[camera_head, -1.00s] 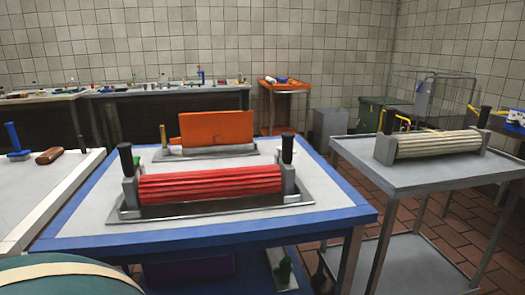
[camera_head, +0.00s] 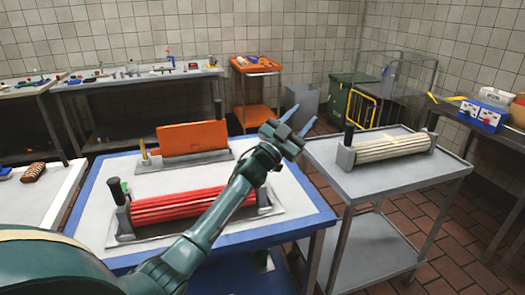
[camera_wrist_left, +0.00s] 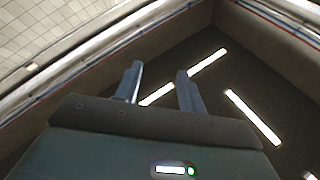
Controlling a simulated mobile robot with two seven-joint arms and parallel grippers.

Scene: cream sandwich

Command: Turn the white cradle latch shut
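The white roller (camera_head: 390,148) lies in a grey cradle (camera_head: 346,158) on the grey cart at right. A black upright handle (camera_head: 349,134) stands on its left post. The right post shows, but its latch detail is too small to tell. My left gripper (camera_head: 300,121) is raised over the gap between the blue table and the cart, left of the white cradle and apart from it. Its two fingers stand apart and empty. The left wrist view also shows them apart (camera_wrist_left: 158,88), with ceiling lights beyond. My right gripper is not in view.
The blue-edged table (camera_head: 84,204) holds a red roller (camera_head: 180,206) in its cradle, partly behind my left arm, and an orange panel (camera_head: 192,138). The grey cart (camera_head: 420,172) has bare top around the white cradle. A green bin (camera_head: 345,98) stands behind.

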